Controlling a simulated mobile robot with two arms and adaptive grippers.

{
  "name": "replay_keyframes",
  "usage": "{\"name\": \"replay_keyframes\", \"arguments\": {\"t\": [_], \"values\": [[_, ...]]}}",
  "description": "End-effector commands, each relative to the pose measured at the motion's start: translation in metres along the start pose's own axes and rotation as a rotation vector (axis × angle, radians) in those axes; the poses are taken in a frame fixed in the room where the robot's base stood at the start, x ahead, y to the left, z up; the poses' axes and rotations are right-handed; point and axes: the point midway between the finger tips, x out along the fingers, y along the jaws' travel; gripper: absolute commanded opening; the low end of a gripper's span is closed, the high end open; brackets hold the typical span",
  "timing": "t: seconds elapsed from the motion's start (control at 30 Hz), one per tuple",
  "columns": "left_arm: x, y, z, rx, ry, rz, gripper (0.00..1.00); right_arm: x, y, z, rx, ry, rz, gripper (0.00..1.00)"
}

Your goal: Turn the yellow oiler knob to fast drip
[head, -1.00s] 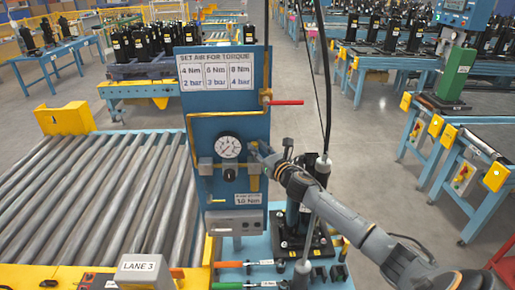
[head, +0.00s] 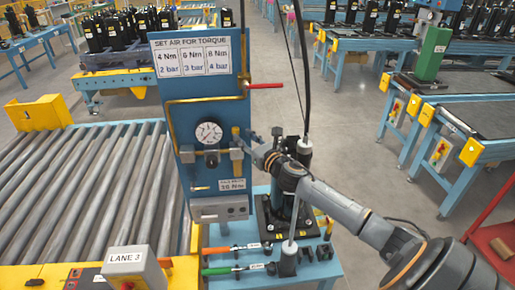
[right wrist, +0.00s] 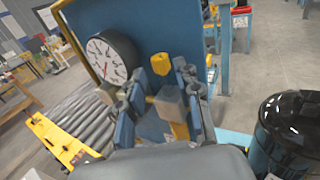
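The yellow oiler knob (right wrist: 160,64) is a small faceted yellow piece on the blue panel (right wrist: 160,25), right of the round pressure gauge (right wrist: 112,58). In the head view the knob (head: 236,131) is a small yellow spot above a grey block right of the gauge (head: 208,132). My right gripper (right wrist: 161,78) is open. Its two fingers stand apart, with the knob and a grey block (right wrist: 171,103) showing between them in the right wrist view. I cannot tell whether the fingers touch the knob. In the head view the right gripper (head: 256,150) is beside the panel's right edge. My left gripper is not in view.
A red lever (head: 265,86) sticks out right of the panel above my right gripper. A roller conveyor (head: 75,190) lies left. A hanging black cable (head: 307,70) is close by.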

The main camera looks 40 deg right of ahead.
Motion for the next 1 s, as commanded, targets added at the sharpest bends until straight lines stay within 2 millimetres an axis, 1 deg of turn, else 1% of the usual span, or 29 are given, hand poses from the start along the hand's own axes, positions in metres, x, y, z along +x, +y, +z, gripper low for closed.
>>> {"name": "replay_keyframes", "arguments": {"t": [0.03,0.2,0.3,0.43,0.63,0.93,1.0], "values": [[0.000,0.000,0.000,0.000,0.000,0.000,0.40,-0.011,0.000,-0.002,-0.003,0.004,0.002,0.33],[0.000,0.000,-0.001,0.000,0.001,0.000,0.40,-0.042,0.001,-0.002,-0.002,0.003,0.002,0.33],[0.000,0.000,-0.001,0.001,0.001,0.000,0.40,-0.057,0.000,-0.002,-0.002,0.003,0.001,0.33],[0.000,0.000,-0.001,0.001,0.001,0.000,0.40,-0.072,0.000,-0.001,-0.001,0.002,0.001,0.33],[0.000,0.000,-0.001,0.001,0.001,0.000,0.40,-0.082,0.000,0.000,-0.001,0.000,0.000,0.33],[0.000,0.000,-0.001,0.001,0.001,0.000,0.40,-0.083,0.000,0.000,-0.001,0.000,0.000,0.33],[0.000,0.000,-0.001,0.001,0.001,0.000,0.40,-0.084,0.004,-0.002,0.024,0.002,0.008,0.33]]}}
